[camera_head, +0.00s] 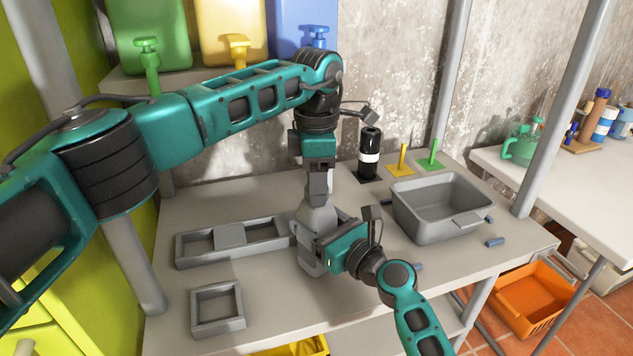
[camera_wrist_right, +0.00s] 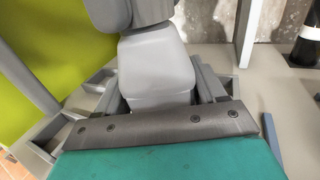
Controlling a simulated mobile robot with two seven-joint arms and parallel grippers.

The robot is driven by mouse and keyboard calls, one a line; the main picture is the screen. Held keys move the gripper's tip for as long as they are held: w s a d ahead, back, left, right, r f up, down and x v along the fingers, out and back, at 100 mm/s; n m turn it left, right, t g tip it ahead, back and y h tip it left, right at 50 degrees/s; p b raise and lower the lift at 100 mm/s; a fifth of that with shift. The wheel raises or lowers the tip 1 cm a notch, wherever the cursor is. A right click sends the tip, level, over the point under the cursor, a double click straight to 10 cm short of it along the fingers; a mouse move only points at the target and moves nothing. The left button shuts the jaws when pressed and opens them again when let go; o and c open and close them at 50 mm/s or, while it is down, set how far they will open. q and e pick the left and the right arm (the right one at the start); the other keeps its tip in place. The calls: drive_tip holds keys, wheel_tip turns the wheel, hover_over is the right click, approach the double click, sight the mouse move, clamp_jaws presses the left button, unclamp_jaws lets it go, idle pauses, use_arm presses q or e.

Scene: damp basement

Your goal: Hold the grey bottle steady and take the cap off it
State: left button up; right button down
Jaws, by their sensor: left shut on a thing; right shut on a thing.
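The grey bottle (camera_head: 309,256) stands upright on the grey table, near the middle of the head view; its body also shows in the right wrist view (camera_wrist_right: 155,70). My right gripper (camera_head: 318,245) is shut on the bottle's body from the right, low down, with a finger on each side. My left gripper (camera_head: 319,193) points straight down and is shut at the top of the bottle, where the cap is. The cap is mostly hidden by the left fingers. I cannot tell whether it still touches the bottle's neck.
A long grey tray (camera_head: 190,249) lies left of the bottle, with a small square tray (camera_head: 217,325) in front. A grey bin (camera_head: 430,228) stands to the right. A black bottle (camera_head: 369,160) and yellow (camera_head: 400,172) and green (camera_head: 430,165) stands are behind. A blue peg (camera_head: 495,242) lies near the right edge.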

use_arm(q)
drive_tip(key=n, duration=1.8)
drive_tip(key=shift+r, duration=0.1)
drive_tip(key=n, duration=0.3)
drive_tip(key=shift+n, duration=0.4)
drive_tip(key=n, duration=0.6)
drive_tip(key=shift+r, duration=0.2)
drive_tip(key=shift+r, duration=0.9)
drive_tip(key=shift+r, duration=0.1)
